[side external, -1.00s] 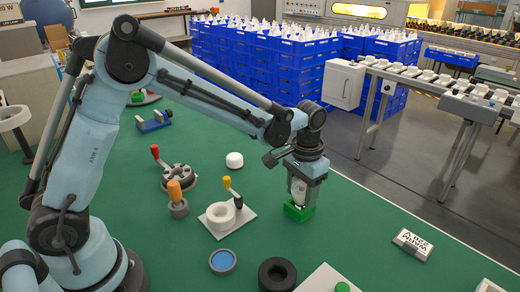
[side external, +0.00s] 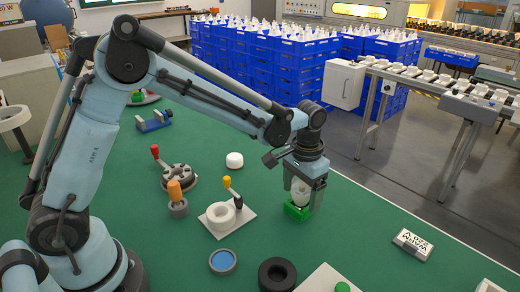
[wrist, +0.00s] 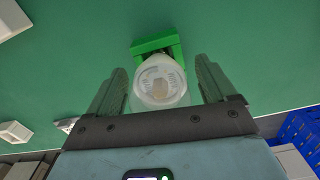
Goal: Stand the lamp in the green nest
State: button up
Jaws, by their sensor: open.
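The lamp (side external: 300,192), a whitish bulb, stands upright in the green nest (side external: 296,212) on the green table. In the wrist view the lamp (wrist: 158,82) shows end-on between the fingers, with the green nest (wrist: 152,46) behind it. My gripper (side external: 306,200) is over the nest, its fingers on either side of the lamp. In the wrist view my gripper (wrist: 160,85) is open, with a gap between each finger and the lamp. The lamp's lower end is hidden in the nest.
A blue-topped dish (side external: 222,261) and a black ring (side external: 277,274) lie in front. A white label block (side external: 412,244) lies to the right. The table between nest and label is clear.

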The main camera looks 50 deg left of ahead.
notch_tip(320, 180, up, 12)
jog(key=shift+f, duration=0.1)
dwell(0.4)
jog(key=shift+s+a+r, duration=0.25)
jog(key=shift+s, duration=0.1)
jog(key=s+a+f+t, duration=0.1)
jog(key=s+a+t, duration=0.2)
jog(key=s, duration=0.4)
jog(key=s+a+f+n+t, duration=0.1)
jog(key=s+a+t, duration=0.3)
jog(key=s, duration=0.3)
jog(key=shift+s+a, duration=0.15)
jog(key=shift+a, duration=0.35)
jog(key=shift+f, duration=0.1)
